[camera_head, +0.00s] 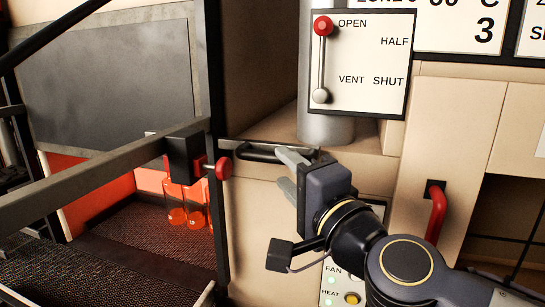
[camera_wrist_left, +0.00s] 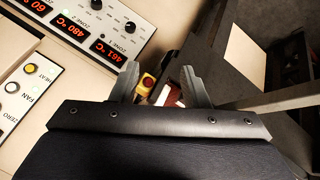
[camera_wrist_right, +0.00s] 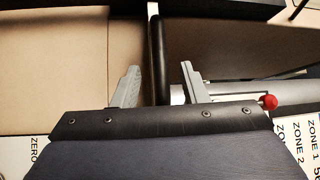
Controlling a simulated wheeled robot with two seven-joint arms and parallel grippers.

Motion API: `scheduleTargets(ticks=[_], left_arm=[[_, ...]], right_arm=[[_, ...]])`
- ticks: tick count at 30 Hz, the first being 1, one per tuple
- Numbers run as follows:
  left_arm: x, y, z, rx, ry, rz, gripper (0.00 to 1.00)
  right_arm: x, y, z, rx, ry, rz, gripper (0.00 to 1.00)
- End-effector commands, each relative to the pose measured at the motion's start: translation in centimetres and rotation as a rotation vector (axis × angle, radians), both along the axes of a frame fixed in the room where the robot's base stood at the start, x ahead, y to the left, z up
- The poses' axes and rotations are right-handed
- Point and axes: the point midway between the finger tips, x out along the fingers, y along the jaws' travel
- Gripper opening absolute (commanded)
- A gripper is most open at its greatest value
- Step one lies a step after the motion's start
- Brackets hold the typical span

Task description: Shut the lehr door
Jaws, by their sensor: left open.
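The lehr opening shows at the left of the head view, with a dark grey panel (camera_head: 105,85) above it, which looks like the raised door. Glowing orange glassware (camera_head: 185,205) stands on the mesh belt below. A black bar handle (camera_head: 262,153) sits on a grey rail right of the opening. My right gripper (camera_head: 287,175) is at the right end of this handle, fingers apart; I cannot tell whether it touches. In the right wrist view its fingers (camera_wrist_right: 157,85) are open with nothing clearly gripped. My left gripper (camera_wrist_left: 165,85) is open and empty, outside the head view.
A lever with a red knob (camera_head: 323,26) is at OPEN on a white plate (camera_head: 385,60). A red knob (camera_head: 223,168) sticks out beside the grey beam (camera_head: 85,178). A red handle (camera_head: 436,212) is at the right. Temperature displays (camera_wrist_left: 75,28) show in the left wrist view.

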Motion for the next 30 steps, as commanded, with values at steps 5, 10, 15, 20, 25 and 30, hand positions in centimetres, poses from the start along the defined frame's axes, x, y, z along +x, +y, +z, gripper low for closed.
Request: scheduleTargets(ticks=[5,10,15,20,25,30], left_arm=[[0.0,0.0,-0.2,0.0,0.0,0.0,0.41],[0.0,0.0,-0.1,0.0,0.0,0.0,0.41],[0.0,0.0,-0.1,0.0,0.0,0.0,0.41],[0.0,0.0,-0.1,0.0,0.0,0.0,0.41],[0.0,0.0,-0.1,0.0,0.0,0.0,0.41],[0.0,0.0,-0.1,0.0,0.0,0.0,0.41]], right_arm=[[2.8,1.5,0.2,-0.004,0.0,0.0,0.4],[4.6,2.3,0.6,-0.005,0.0,0.0,0.4],[5.2,2.7,0.7,-0.005,-0.001,0.0,0.4],[5.2,2.6,0.7,-0.005,-0.001,-0.001,0.4],[5.2,2.6,0.7,-0.006,-0.002,-0.001,0.24],[5.2,2.6,0.7,-0.006,-0.002,-0.001,0.02]])
